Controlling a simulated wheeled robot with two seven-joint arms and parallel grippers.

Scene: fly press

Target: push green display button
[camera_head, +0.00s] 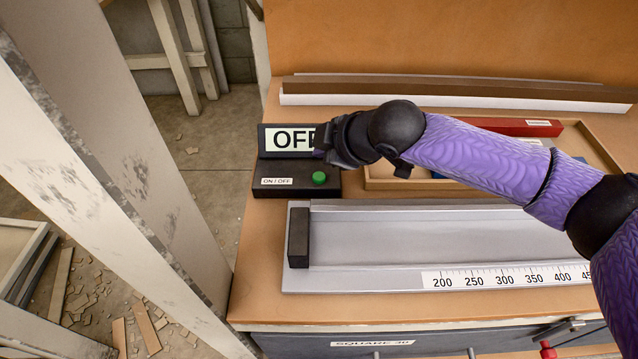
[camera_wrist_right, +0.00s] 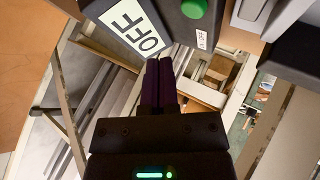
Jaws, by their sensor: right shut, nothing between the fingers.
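A black display box (camera_head: 270,185) stands on the workbench with a screen (camera_head: 285,139) that reads "OFF", its right end hidden by my right gripper. The green button (camera_head: 319,177) sits on the box's lower front, right of an "ON / OFF" label. In the right wrist view the green button (camera_wrist_right: 194,8) is at the top edge and the screen (camera_wrist_right: 135,25) is beside it. My right gripper (camera_head: 328,148) is shut and empty, in front of the screen's right end and apart from the button in the picture. Its closed fingers show in the wrist view (camera_wrist_right: 158,68). My left gripper is not in view.
A grey tray with a ruler scale (camera_head: 500,279) lies in front of the box. A wooden tray (camera_head: 375,180) with a red box (camera_head: 520,126) is to the right. A pale post (camera_head: 120,190) stands left of the workbench (camera_head: 262,225).

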